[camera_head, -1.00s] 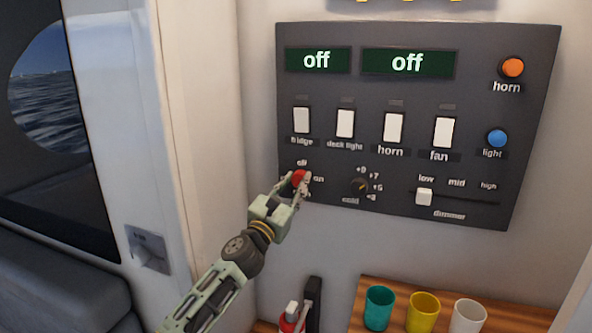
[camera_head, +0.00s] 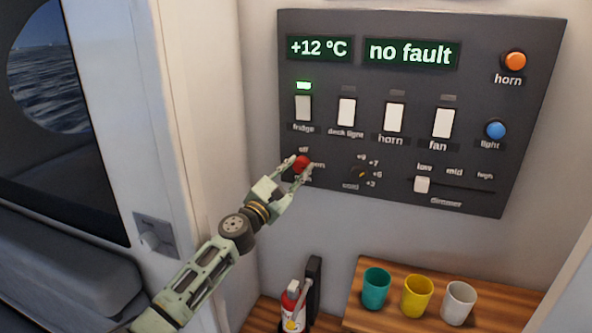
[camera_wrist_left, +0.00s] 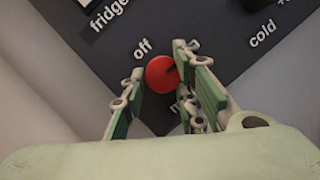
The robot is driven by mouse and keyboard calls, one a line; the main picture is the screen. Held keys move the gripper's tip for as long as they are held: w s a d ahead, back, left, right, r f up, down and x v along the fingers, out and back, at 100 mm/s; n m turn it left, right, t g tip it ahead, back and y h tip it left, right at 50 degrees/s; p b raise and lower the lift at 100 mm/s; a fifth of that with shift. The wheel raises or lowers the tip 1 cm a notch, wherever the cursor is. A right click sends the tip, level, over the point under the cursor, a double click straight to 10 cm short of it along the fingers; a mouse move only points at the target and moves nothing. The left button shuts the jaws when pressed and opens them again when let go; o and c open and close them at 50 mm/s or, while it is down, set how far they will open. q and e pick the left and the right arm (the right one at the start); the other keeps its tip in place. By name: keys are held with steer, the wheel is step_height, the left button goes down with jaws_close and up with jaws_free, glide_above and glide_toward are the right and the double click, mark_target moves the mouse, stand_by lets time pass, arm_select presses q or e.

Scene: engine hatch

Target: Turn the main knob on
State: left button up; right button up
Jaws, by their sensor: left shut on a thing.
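The red main knob (camera_head: 302,163) is at the lower left of the dark control panel (camera_head: 335,210), between its "off" and "on" labels. My left gripper (camera_head: 298,170) is shut on the knob, with fingers on both sides of it. In the left wrist view the red knob (camera_wrist_left: 163,74) sits between the fingertips of my left gripper (camera_wrist_left: 160,85), and a dark mark on its face points toward the upper right. The left display (camera_head: 319,47) reads "+12 °C" and the right display (camera_head: 410,53) reads "no fault". My right gripper is not in view.
The green lamp (camera_head: 303,86) above the fridge switch (camera_head: 303,108) is lit. A cold dial (camera_head: 360,173) and a dimmer slider (camera_head: 422,184) are right of the knob. Cups stand on a wooden shelf (camera_head: 355,311) below. A fire extinguisher (camera_head: 292,305) is beneath the panel.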

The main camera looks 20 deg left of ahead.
arm_select(q)
steer(key=shift+a+r, duration=0.25)
steer(key=o, duration=1)
steer(key=shift+a, duration=0.1)
steer(key=shift+f, duration=0.1)
steer(key=shift+s+f, duration=0.15)
steer(key=shift+s, duration=0.05)
steer(key=v, duration=0.7)
